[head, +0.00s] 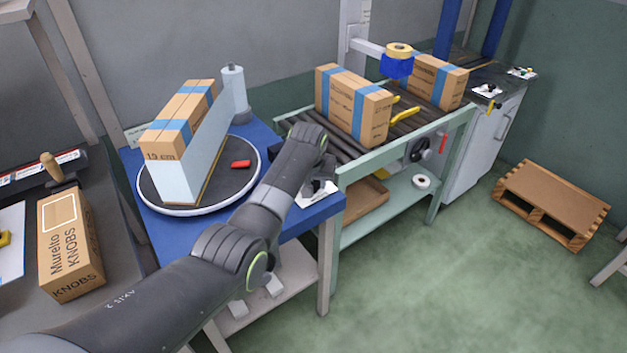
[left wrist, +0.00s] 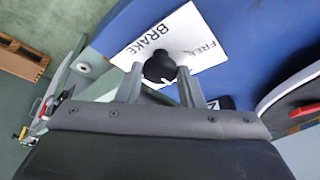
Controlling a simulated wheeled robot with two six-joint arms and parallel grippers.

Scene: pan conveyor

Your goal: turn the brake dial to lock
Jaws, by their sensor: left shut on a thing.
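The brake dial (left wrist: 160,66) is a small black knob on a white plate (left wrist: 182,32) printed BRAKE and FREE, in the left wrist view. My left gripper (left wrist: 158,75) is shut on the dial, with one grey finger on each side. The rest of the plate's lettering is hidden or cut off, and I cannot tell which mark the dial points at. In the head view, my left gripper (head: 322,188) is at the right front corner of the blue table (head: 290,222), over the white plate (head: 309,199). My arm hides the dial there. My right gripper is not in view.
A round turntable (head: 176,212) on the blue table carries a tall carton (head: 180,127) and has a red handle (head: 241,164). A roller conveyor (head: 330,148) with cartons adjoins at the right. A KNOBS box (head: 70,245) lies left. A pallet (head: 552,203) is on open floor.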

